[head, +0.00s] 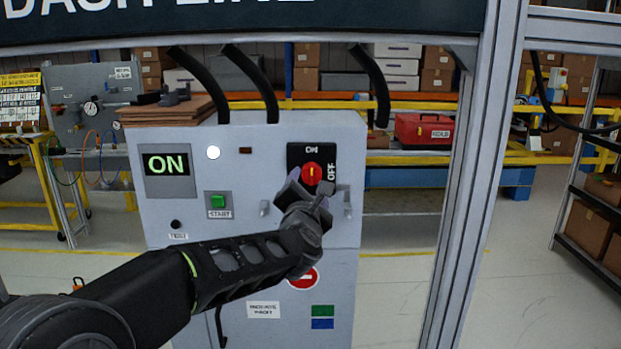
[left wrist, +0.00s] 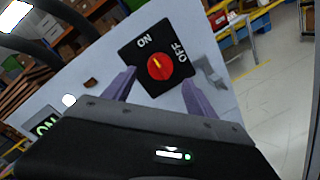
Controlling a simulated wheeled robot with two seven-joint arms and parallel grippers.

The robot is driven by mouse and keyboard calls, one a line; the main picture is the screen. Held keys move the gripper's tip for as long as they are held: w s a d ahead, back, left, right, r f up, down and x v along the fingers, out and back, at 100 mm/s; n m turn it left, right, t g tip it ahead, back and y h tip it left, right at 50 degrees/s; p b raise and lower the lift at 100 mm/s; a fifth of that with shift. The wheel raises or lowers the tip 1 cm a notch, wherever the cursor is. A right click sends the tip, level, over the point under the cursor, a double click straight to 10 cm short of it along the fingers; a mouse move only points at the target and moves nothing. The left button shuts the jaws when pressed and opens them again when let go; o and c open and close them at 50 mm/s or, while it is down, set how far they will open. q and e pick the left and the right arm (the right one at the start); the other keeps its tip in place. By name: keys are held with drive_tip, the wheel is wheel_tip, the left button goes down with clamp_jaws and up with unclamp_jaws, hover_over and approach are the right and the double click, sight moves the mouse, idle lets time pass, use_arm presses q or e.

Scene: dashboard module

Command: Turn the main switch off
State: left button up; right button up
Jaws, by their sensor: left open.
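The main switch is a red rotary knob (head: 312,174) on a black plate marked ON at the top and OFF at the right, on the grey cabinet (head: 262,140). Its yellow mark points up toward ON. The display (head: 167,164) reads ON in green. My left gripper (head: 306,188) is in front of the cabinet, just below the knob in the head view. In the left wrist view the knob (left wrist: 160,66) shows beyond and between the two open fingers (left wrist: 160,92), which hold nothing. Whether the fingertips touch the plate, I cannot tell. My right gripper is not in view.
A green start button (head: 218,201) and a white lamp (head: 213,152) sit left of the switch. Small metal latches (head: 347,200) stick out below and right of it. A metal frame post (head: 474,180) stands to the right.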

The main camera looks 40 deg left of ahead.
sight(311, 177)
use_arm(q)
drive_tip(key=p+x, duration=0.1)
drive_tip(key=x, duration=0.4)
drive_tip(key=shift+w+a, duration=0.1)
drive_tip(key=shift+w, duration=0.2)
drive_tip(key=c, duration=1.4)
